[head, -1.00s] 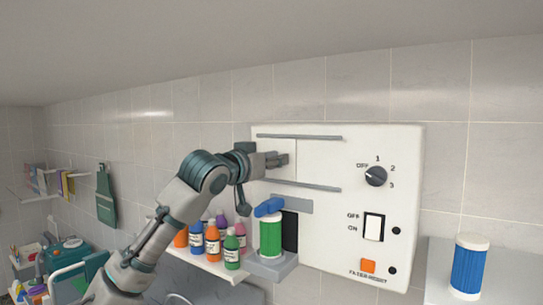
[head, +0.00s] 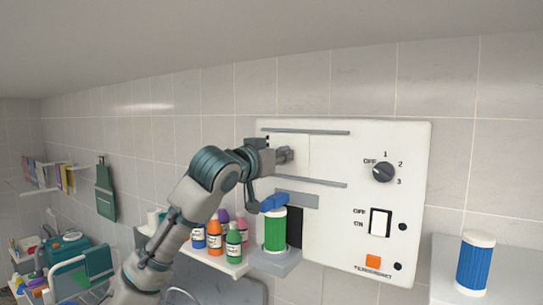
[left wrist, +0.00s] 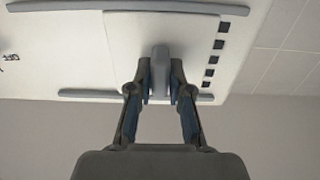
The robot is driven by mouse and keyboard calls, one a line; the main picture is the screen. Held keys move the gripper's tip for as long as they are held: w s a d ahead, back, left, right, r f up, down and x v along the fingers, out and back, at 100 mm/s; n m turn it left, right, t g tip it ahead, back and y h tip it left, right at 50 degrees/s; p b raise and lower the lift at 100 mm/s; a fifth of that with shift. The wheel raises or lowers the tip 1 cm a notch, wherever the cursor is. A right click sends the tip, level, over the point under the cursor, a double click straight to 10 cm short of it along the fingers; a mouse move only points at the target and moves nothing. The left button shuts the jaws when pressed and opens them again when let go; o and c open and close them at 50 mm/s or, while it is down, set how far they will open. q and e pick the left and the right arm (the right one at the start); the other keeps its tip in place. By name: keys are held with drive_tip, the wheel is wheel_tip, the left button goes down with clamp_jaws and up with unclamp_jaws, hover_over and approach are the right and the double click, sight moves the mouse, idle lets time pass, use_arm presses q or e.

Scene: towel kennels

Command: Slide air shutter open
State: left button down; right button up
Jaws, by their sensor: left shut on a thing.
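The air shutter (head: 303,147) is a pale plate between an upper grey rail (head: 320,132) and a lower grey rail (head: 325,183) on a white wall panel. My left gripper (head: 288,155) is at the left part of the shutter and largely hides its handle there. In the left wrist view the gripper (left wrist: 160,80) has its fingers on both sides of the shutter's grey handle (left wrist: 161,58), shut on it. A row of dark slots (left wrist: 214,59) shows beside the shutter plate's edge (left wrist: 190,30). My right gripper is not in view.
The panel carries a dial (head: 383,172), a rocker switch (head: 380,222) and an orange button (head: 373,262). A green filter (head: 275,232) stands on a bracket below the shutter. Bottles (head: 215,238) stand at its left; a blue filter (head: 474,265) is at the right.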

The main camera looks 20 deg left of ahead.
use_arm(q)
drive_tip(key=d, duration=0.2)
drive_tip(key=s+d, duration=0.1)
drive_tip(key=d, duration=0.5)
drive_tip(key=shift+s+d+r, duration=0.15)
drive_tip(key=shift+d, duration=0.2)
drive_tip(key=shift+a, duration=0.35)
drive_tip(key=c, duration=1.2)
unclamp_jaws()
drive_tip(key=shift+o, duration=0.6)
drive_tip(key=shift+d, duration=0.35)
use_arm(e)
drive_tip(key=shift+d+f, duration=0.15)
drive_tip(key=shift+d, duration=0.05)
use_arm(q)
approach(323, 156)
drive_tip(key=s+a, duration=0.1)
drive_tip(key=s, duration=0.5)
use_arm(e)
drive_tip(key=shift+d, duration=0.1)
use_arm(q)
drive_tip(key=shift+d, duration=0.15)
